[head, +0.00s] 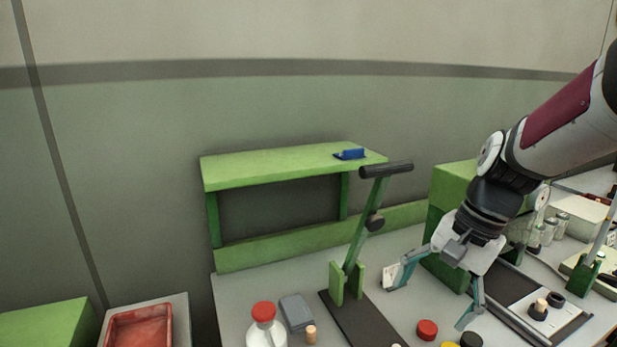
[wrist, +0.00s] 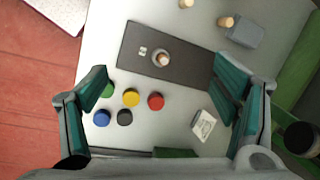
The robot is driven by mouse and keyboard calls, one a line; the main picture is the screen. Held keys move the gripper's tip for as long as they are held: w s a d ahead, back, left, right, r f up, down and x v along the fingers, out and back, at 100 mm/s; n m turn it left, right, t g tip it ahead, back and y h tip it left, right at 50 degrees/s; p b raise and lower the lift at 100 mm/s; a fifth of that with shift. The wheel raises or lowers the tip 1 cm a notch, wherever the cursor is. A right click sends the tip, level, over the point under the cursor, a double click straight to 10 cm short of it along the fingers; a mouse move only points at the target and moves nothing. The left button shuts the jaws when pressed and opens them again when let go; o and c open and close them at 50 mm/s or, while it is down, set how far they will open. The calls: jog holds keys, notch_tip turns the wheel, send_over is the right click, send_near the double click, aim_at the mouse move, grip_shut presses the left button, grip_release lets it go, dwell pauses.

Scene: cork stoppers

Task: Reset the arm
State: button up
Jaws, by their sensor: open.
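My gripper (head: 428,305) is open and empty above the grey-white worktop, at the right in the head view. Its two teal fingers are spread wide in the wrist view (wrist: 160,90), with nothing between them but the worktop below. The green lever press (head: 357,262), with its black handle up, stands left of my gripper. Its dark base plate (head: 347,318) also shows in the wrist view (wrist: 192,66), with a cork stopper (wrist: 163,59) on a round seat. Loose corks (wrist: 227,21) lie beyond the plate.
Several coloured caps, including a red one (wrist: 156,101), lie below my gripper beside a white card (wrist: 203,125). A red-capped bottle (head: 263,328) and grey box (head: 297,313) stand left of the press. A green shelf (head: 280,170) is behind; a green block (head: 452,190) is close behind my gripper.

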jog(key=s+r+n+t+h, duration=0.1)
jog(key=s+r+n, duration=0.1)
jog(key=s, duration=0.3)
jog(key=s+r+n+t+h, duration=0.1)
jog(key=s+r+n+t, duration=0.1)
jog(key=s+n, duration=0.2)
jog(key=s+a+r+n+t+h, duration=0.1)
jog(key=s+r+n, duration=0.1)
jog(key=s, duration=0.4)
jog(key=shift+r+n, duration=0.25)
jog(key=shift+n, duration=0.45)
jog(key=shift+s, duration=0.1)
